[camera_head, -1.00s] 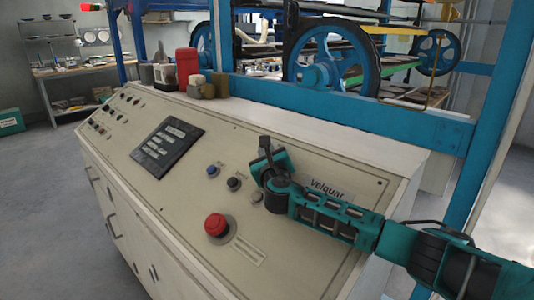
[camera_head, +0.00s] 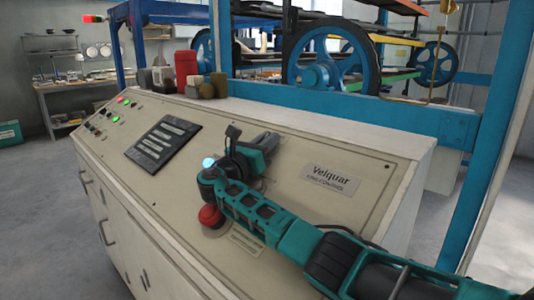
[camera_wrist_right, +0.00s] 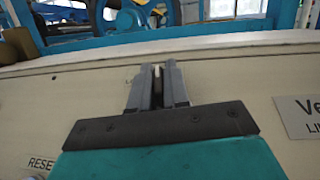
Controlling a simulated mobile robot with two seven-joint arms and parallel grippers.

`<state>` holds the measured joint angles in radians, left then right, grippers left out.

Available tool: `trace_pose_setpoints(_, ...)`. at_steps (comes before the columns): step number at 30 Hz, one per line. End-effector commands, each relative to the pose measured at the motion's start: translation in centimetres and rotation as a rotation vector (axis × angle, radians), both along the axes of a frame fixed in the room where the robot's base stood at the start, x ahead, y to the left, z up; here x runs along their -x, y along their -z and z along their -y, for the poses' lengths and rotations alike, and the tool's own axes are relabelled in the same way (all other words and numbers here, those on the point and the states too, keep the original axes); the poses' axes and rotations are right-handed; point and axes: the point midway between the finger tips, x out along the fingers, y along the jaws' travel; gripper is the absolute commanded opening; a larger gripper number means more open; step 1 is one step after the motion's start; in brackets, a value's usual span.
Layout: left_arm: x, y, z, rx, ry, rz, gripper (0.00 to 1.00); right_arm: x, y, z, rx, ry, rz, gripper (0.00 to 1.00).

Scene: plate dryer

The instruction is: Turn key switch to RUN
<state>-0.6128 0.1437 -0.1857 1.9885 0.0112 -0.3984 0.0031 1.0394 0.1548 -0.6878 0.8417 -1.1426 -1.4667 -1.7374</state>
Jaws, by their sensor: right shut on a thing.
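My right gripper (camera_head: 268,142) reaches over the sloped control panel, left of the Velquar plate. In the right wrist view its two grey fingers (camera_wrist_right: 157,88) are close together, with a thin upright piece (camera_wrist_right: 156,72) between the tips. It is probably the key of the key switch, but it is mostly hidden. The switch body and its position marks are hidden by the gripper. My left gripper is not in view.
The beige console (camera_head: 340,215) carries a dark display (camera_head: 163,142), a red mushroom button (camera_head: 210,215) beside my arm and a lit blue button (camera_head: 208,163). Lit lamps (camera_head: 126,101) show at the far left. Jars and a red container (camera_head: 186,68) stand on the back ledge, before blue framework (camera_head: 330,110).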

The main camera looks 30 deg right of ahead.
Motion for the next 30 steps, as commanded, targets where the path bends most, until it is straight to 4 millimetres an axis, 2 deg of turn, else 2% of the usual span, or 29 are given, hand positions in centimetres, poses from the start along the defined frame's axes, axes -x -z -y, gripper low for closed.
trace_pose_setpoints(1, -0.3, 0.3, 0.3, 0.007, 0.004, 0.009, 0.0, 0.0, 0.5, -0.1, -0.005, 0.019, 0.009, 0.0)
trace_pose_setpoints(10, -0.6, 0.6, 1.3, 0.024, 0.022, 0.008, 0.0, 0.0, 0.3, 0.0, -0.02, 0.097, 0.052, 0.0)
trace_pose_setpoints(27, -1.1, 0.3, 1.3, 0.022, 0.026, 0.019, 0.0, 0.1, 0.1, 0.1, -0.024, 0.118, 0.064, 0.0)
trace_pose_setpoints(28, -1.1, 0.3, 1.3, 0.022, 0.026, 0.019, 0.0, 0.1, 0.1, 0.1, -0.025, 0.118, 0.064, 0.16)
trace_pose_setpoints(30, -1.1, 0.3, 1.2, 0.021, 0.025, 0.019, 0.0, 0.1, 0.1, 0.1, -0.025, 0.118, 0.064, 0.23)
